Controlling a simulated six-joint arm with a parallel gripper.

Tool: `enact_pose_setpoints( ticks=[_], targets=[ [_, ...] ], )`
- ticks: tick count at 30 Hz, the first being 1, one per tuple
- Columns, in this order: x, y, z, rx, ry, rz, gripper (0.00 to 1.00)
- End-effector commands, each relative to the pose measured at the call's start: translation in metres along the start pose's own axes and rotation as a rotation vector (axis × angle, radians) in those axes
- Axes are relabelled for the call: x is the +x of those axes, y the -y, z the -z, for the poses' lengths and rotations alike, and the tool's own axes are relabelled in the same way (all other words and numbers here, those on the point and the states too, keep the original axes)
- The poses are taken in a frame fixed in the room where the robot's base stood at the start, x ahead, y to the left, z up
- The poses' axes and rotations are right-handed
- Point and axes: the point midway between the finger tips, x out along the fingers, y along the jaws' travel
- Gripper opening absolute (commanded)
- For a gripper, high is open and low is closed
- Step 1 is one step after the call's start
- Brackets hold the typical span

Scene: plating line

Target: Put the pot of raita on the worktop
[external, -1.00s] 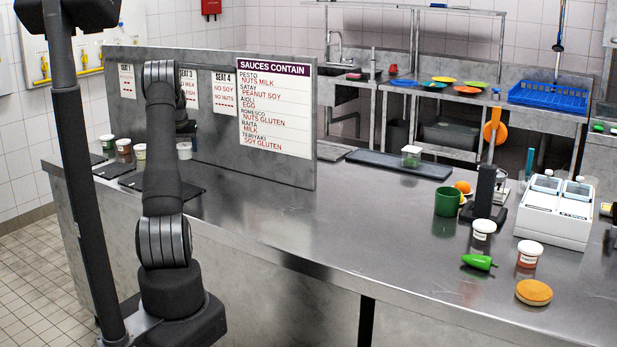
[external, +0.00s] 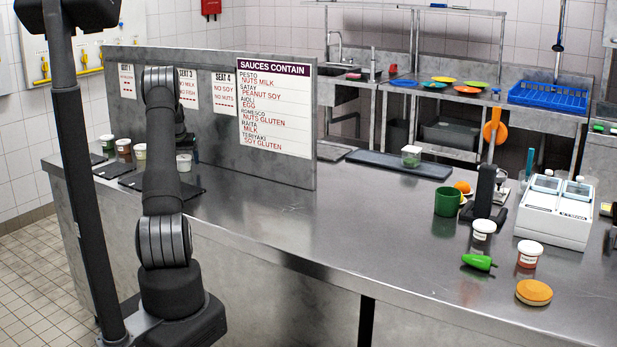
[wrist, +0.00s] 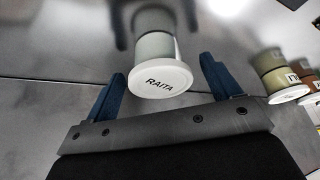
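The raita pot (wrist: 160,80) is a small pale tub with a white lid marked RAITA, in the middle of the wrist view. It stands upright on bare steel worktop (external: 330,230). My gripper (wrist: 162,74) is open, with one blue finger on each side of the pot and visible gaps between. In the external view, the white-lidded pot (external: 184,164) is behind my arm, near the grey panel, and its label cannot be read. My gripper's fingers are mostly hidden there by my own arm.
Several other lidded pots (external: 124,147) stand to the left; some show at the right of the wrist view (wrist: 270,65). Black mats (external: 118,170) lie in front of the panel (external: 210,140). The worktop's middle is clear; a green mug (external: 446,202) and white caddy (external: 553,225) stand right.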

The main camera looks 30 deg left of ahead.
Motion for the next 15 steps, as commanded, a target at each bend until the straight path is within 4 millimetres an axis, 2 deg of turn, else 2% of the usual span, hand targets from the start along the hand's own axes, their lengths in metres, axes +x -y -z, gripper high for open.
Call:
enact_pose_setpoints(
  ticks=[10,15],
  targets=[
    [-0.004,0.000,0.002,0.000,-0.002,0.000,0.82],
    [-0.029,0.000,0.002,0.000,-0.003,0.001,0.82]
  ],
)
